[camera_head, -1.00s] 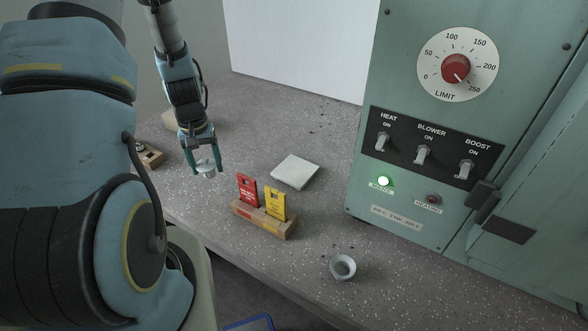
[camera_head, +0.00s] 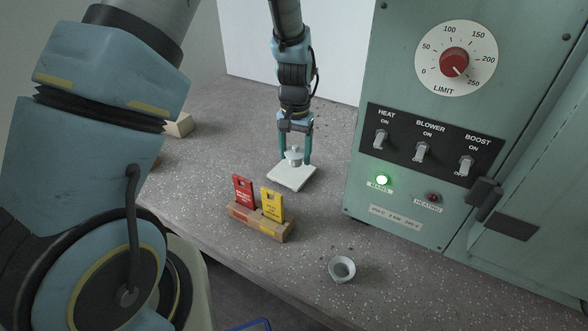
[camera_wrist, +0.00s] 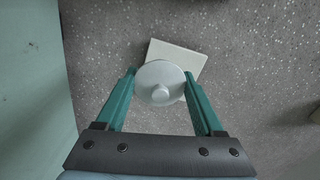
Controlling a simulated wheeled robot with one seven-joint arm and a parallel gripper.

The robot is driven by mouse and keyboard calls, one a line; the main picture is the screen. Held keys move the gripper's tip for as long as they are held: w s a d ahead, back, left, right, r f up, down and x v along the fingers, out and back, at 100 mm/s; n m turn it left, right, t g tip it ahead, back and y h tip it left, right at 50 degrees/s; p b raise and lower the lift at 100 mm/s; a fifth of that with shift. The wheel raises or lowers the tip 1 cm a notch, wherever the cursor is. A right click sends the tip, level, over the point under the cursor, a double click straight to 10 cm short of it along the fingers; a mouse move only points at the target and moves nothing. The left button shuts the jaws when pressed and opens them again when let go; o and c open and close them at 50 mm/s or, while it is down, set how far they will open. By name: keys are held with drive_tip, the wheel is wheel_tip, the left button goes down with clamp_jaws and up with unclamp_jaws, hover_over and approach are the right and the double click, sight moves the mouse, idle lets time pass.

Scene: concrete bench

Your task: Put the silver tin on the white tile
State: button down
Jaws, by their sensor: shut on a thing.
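The silver tin (camera_head: 294,157), a small round can with a knobbed lid, is held between the two green fingers of my gripper (camera_head: 295,160). The white tile (camera_head: 291,178) lies flat on the bench under the gripper. In the wrist view the tin's round lid (camera_wrist: 160,84) sits between the fingertips of my gripper (camera_wrist: 160,80) and covers part of the white tile (camera_wrist: 185,58). The tin is over the tile; I cannot tell whether its base touches it.
A wooden holder (camera_head: 256,224) with a red card (camera_head: 244,192) and a yellow card (camera_head: 272,205) stands just in front of the tile. A grey cup-like piece (camera_head: 342,268) is nearer the front edge. The green control cabinet (camera_head: 420,190) rises at the right.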

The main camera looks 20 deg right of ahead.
sight(295, 181)
drive_tip(key=shift+f+p, duration=0.6)
drive_tip(key=shift+f, duration=2.55)
drive_tip(key=shift+f, duration=0.2)
unclamp_jaws()
drive_tip(key=shift+r, duration=0.1)
